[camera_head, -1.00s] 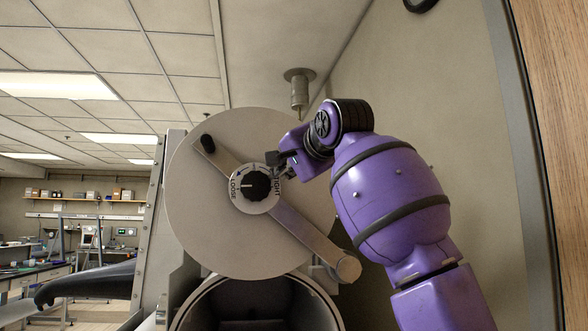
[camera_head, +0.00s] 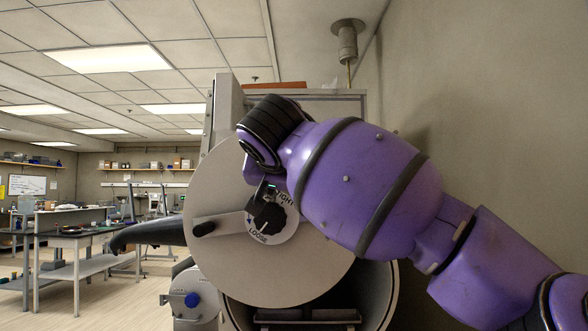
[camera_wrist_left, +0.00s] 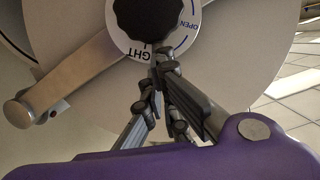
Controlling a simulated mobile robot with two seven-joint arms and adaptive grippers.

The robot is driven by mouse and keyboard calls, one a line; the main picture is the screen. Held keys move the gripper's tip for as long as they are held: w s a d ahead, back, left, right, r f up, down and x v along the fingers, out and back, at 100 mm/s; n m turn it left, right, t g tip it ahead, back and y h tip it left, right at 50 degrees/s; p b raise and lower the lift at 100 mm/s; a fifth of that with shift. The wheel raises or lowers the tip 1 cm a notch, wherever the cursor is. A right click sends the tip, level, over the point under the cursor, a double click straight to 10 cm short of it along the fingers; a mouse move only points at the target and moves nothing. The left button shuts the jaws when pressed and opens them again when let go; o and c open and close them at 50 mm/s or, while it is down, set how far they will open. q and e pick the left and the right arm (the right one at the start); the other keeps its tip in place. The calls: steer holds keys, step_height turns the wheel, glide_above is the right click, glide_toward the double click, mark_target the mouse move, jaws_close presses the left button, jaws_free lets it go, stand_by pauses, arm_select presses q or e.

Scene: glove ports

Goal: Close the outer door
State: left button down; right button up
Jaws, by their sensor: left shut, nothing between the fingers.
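The outer door (camera_head: 300,285) is a large round grey disc with a crossbar (camera_head: 220,225) and a black knob (camera_head: 268,214) on a LOOSE/TIGHT dial. It hangs in front of the upper left of a round chamber opening (camera_head: 385,290), whose dark inside shows below and to the right. My left gripper (camera_head: 268,188), on the purple arm, is at the knob's upper edge, partly hidden by its wrist. In the left wrist view, its fingers (camera_wrist_left: 160,62) are shut and empty just beside the black knob (camera_wrist_left: 148,15), in front of the door (camera_wrist_left: 225,70); contact is unclear. My right gripper is not in view.
A black glove (camera_head: 150,234) sticks out left of the door. A blue knob (camera_head: 192,299) sits on a grey fitting at lower left. A wall stands close on the right. A lab bench (camera_head: 75,240) and open floor lie farther left.

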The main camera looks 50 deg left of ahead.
mark_target(286, 240)
arm_select(q)
steer(key=f+n+b, duration=0.1)
steer(key=f+b, duration=0.1)
steer(key=f, duration=0.1)
steer(key=f+n+b, duration=0.1)
steer(key=f+b, duration=0.2)
steer(key=f, duration=0.1)
steer(key=w+f+n+t+h+b, duration=0.1)
steer(key=f+b, duration=0.1)
steer(key=f, duration=0.2)
steer(key=shift+d+f, duration=0.15)
steer(key=shift+d, duration=0.15)
steer(key=f+b, duration=0.1)
steer(key=w+d+f+b, duration=0.1)
steer(key=f+b, duration=0.3)
steer(key=shift+w+d+f, duration=0.1)
steer(key=shift+w+d, duration=0.25)
steer(key=shift+w, duration=0.05)
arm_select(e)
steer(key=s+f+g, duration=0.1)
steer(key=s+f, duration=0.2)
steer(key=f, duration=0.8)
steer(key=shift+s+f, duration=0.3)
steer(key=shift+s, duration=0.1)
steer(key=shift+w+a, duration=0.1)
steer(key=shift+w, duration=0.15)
